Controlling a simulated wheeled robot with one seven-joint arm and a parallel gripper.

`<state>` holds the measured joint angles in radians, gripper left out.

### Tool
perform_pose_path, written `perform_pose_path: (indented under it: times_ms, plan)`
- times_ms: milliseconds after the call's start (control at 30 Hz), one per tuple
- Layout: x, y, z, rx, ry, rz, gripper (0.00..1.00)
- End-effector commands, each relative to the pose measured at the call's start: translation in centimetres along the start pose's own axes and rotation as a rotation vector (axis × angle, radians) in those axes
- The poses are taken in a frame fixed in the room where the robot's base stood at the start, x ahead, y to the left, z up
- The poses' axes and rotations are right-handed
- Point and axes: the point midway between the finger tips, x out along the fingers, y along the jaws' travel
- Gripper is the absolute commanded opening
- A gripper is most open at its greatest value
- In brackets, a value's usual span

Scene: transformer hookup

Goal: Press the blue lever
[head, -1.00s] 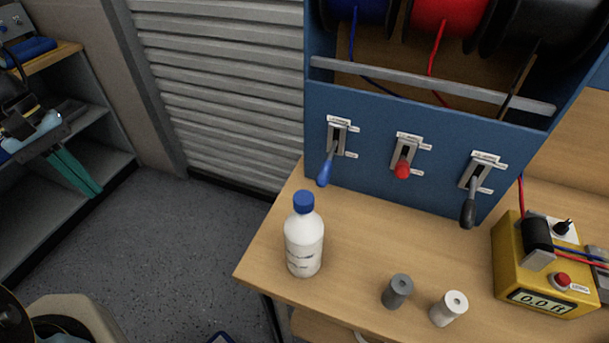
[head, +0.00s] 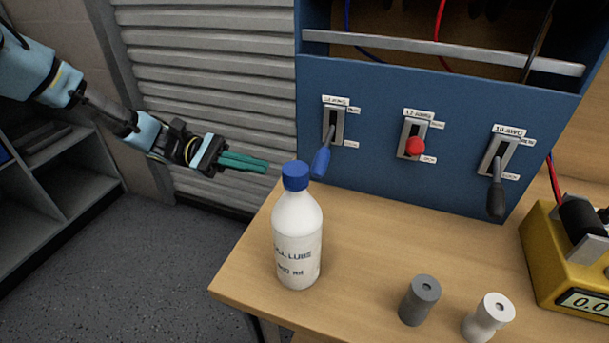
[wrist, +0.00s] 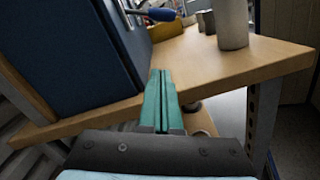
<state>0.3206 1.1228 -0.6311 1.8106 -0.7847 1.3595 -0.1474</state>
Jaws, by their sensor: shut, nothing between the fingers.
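The blue lever (head: 321,160) hangs from the leftmost slot of the blue panel, its handle tilted down and outward. It also shows at the top of the wrist view (wrist: 158,14). My gripper (head: 265,166) has green fingers that are shut and empty. In the head view it is left of the blue lever, in front of the grey slatted shutter, and apart from the lever. In the wrist view the fingertips (wrist: 160,72) point toward the table's edge, with the lever beyond them.
A white bottle with a blue cap (head: 297,240) stands on the wooden table (head: 360,290) close to the lever. A red lever (head: 415,147) and a black lever (head: 496,195) are to the right. Grey (head: 419,300) and white (head: 488,318) spools and a yellow meter (head: 570,270) stand farther right.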

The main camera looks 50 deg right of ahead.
Motion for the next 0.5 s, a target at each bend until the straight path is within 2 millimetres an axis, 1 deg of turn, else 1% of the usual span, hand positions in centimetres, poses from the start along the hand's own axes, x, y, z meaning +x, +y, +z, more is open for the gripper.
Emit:
perform_pose_path:
  times_ms: [367,500]
  plan:
    - [0.16,0.26,-0.06,0.0,-0.018,0.009,0.0]
    - [0.7,0.26,0.03,-0.001,-0.019,0.007,0.0]
